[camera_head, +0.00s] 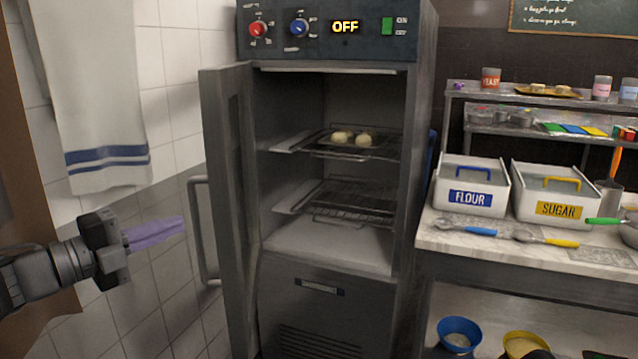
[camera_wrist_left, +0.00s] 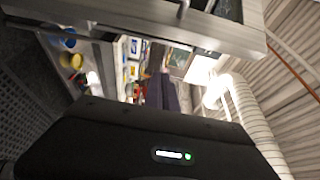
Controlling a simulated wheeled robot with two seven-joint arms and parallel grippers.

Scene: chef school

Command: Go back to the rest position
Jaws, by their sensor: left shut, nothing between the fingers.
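My left gripper (camera_head: 156,231) reaches in from the left in the head view. Its purple fingers are shut with nothing between them. It is to the left of the open oven door (camera_head: 228,180), apart from its handle (camera_head: 203,230). The purple fingers also show in the left wrist view (camera_wrist_left: 161,93), partly hidden behind the dark gripper body. My right gripper is not in view.
The oven cabinet (camera_head: 327,44) stands open and its display reads OFF. A counter (camera_head: 480,243) on the right holds flour (camera_head: 470,186) and sugar (camera_head: 560,196) bins. A towel (camera_head: 95,90) hangs at left.

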